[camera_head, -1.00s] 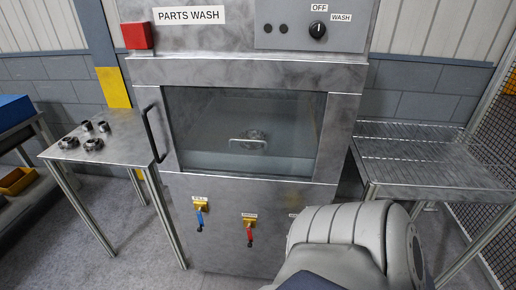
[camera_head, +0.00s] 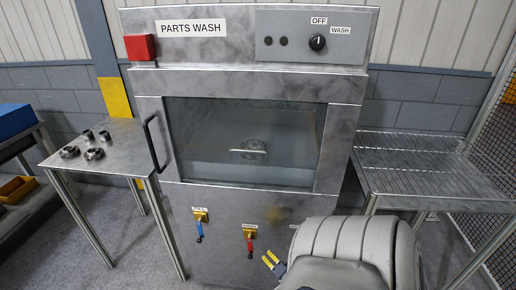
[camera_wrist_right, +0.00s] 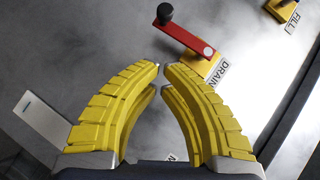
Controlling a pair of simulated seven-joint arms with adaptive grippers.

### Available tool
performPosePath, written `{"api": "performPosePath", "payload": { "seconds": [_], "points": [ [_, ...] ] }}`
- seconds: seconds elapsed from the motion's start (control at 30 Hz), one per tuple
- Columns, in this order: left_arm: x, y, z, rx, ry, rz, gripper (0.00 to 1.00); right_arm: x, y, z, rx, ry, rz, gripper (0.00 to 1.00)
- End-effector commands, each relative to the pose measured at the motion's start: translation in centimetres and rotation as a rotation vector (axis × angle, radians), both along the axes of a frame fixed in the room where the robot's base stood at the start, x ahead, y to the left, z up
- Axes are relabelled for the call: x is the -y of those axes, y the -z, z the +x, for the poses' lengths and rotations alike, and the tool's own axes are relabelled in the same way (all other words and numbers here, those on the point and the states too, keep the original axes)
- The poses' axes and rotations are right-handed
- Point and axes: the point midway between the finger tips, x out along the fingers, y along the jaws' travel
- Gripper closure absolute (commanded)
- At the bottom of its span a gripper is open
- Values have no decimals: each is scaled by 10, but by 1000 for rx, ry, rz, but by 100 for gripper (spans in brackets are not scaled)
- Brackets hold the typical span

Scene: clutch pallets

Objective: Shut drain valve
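The drain valve (camera_head: 249,240) is on the lower front of the parts washer (camera_head: 225,258). Its red handle hangs down from a yellow body. In the right wrist view the red handle (camera_wrist_right: 186,35) has a black knob at one end and the DRAIN label beside its body. My right gripper (camera_head: 271,261) shows its yellow fingertips to the lower right of the handle, apart from it. In the wrist view the fingers (camera_wrist_right: 161,68) curve together with their tips almost meeting, nothing between them, just short of the handle in the picture. My left gripper is out of view.
The fill valve (camera_head: 200,226) with a blue handle is left of the drain valve. A side table (camera_head: 120,150) with several metal parts stands left, and a wire-rack table (camera_head: 425,170) right. The washer window (camera_head: 245,130) is closed, with a part inside.

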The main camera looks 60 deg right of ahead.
Motion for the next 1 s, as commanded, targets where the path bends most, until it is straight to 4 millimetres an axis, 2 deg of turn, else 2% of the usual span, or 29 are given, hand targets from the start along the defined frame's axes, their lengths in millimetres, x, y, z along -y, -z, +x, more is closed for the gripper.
{"api": "performPosePath", "payload": {
  "seconds": [0.17,0.4,0.6,1.0],
  "points": [
    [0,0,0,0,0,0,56,15,10,25,1,1,-2,100],
    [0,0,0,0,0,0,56,8,24,47,2,1,0,100],
    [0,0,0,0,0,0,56,5,30,55,0,0,1,100],
    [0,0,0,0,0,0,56,4,32,57,0,0,0,100]
  ]
}}
